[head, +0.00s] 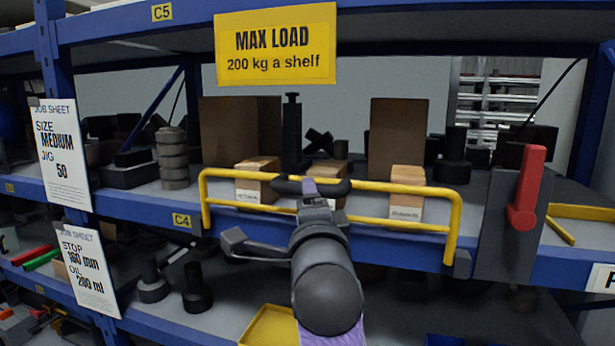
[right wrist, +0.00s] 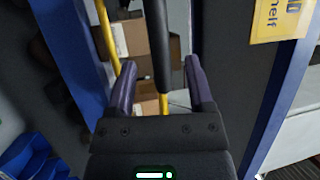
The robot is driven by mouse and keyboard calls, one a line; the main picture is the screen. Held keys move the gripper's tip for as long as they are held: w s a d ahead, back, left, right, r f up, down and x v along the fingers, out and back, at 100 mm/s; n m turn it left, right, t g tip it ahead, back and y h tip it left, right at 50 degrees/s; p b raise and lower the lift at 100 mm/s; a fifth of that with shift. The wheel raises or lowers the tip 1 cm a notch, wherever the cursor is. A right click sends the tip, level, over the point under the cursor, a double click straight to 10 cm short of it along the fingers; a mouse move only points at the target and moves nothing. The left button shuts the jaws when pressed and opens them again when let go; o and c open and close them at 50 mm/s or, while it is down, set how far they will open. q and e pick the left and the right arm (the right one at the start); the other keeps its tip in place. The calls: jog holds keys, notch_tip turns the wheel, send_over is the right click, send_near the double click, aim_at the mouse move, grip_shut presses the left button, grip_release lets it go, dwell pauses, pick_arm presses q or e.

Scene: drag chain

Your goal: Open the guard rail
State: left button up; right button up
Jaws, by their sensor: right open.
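The yellow guard rail (head: 420,188) stands across the front of the middle shelf, with a black grip (head: 338,188) at the middle of its top bar. My right gripper (head: 310,190) is at this grip. In the right wrist view the black grip (right wrist: 157,45) runs between the two open purple fingers of my right gripper (right wrist: 160,72), with a gap on each side. How deep it sits between them I cannot tell. A red lever (head: 527,190) stands upright on a grey plate (head: 497,225) right of the rail. My left gripper is not in view.
Cardboard boxes (head: 398,135) and dark parts stand on the shelf behind the rail. A yellow load sign (head: 276,45) hangs above. Job sheets (head: 62,155) hang on the left. A yellow tray (head: 268,325) is below. Another yellow bar (head: 585,211) is at the right.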

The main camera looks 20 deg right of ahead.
jog(key=p+x, duration=0.1)
jog(key=x, duration=0.3)
jog(key=shift+d+r, duration=0.1)
jog(key=shift+r, duration=0.05)
jog(key=shift+w, duration=0.35)
jog(key=shift+c, duration=0.2)
grip_shut()
dwell(0.8)
